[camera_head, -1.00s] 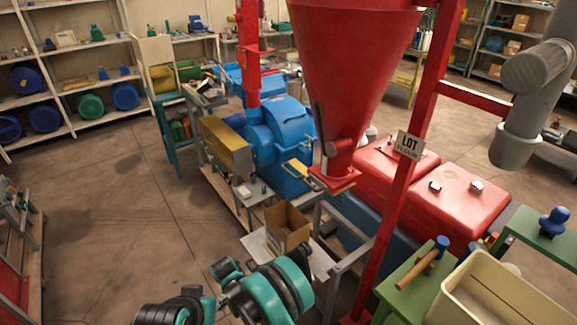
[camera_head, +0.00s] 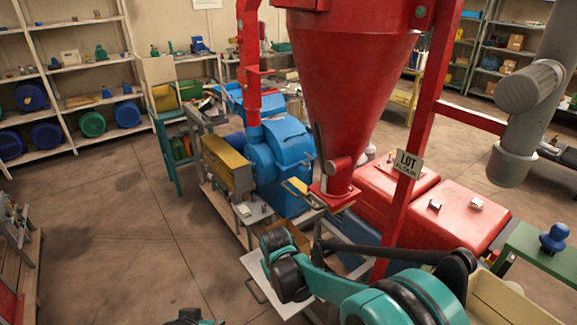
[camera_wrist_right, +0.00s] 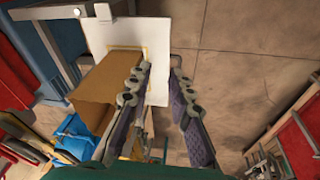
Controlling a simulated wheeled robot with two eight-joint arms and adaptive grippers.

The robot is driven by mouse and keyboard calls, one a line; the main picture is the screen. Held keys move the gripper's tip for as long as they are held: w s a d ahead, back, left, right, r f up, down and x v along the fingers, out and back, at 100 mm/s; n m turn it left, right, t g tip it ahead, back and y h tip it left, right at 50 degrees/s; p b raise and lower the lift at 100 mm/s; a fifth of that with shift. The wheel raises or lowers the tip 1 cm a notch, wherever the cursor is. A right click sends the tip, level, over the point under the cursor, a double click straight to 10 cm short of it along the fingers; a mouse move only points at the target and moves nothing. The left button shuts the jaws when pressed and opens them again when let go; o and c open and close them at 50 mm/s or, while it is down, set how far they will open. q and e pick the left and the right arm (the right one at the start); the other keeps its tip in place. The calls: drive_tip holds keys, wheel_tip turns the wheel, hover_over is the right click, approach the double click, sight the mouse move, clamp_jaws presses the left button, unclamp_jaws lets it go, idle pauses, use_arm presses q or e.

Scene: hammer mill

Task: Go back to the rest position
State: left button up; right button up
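My right gripper (camera_wrist_right: 161,75) shows in the right wrist view with its two fingers apart and nothing between them. A brown cardboard box (camera_wrist_right: 104,88) stands beside its left finger, on a white platform (camera_wrist_right: 113,37) with a yellow outline. In the head view my teal right arm reaches in from the lower right. It covers most of the box, and the platform (camera_head: 262,284) shows below the arm. I cannot make out the right fingers there. Of my left arm only a small teal piece shows at the bottom edge; its gripper is out of view.
A red hopper (camera_head: 345,90) on a red frame (camera_head: 425,140) stands close behind my right arm. A blue mill (camera_head: 285,150) is left of it. A cream bin (camera_head: 505,300) and a green table (camera_head: 540,250) are at the right. The floor at left is open.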

drive_tip(key=s+d+r+m+t, duration=0.2)
drive_tip(key=s+d+r+m, duration=0.1)
drive_tip(key=s+d+r, duration=0.8)
drive_tip(key=s+d+r+m+t, duration=0.1)
drive_tip(key=s+d+t, duration=0.1)
drive_tip(key=s+d, duration=0.6)
drive_tip(key=shift+s+d+r+m, duration=0.35)
drive_tip(key=shift+s+d+m, duration=0.05)
drive_tip(key=shift+d, duration=0.25)
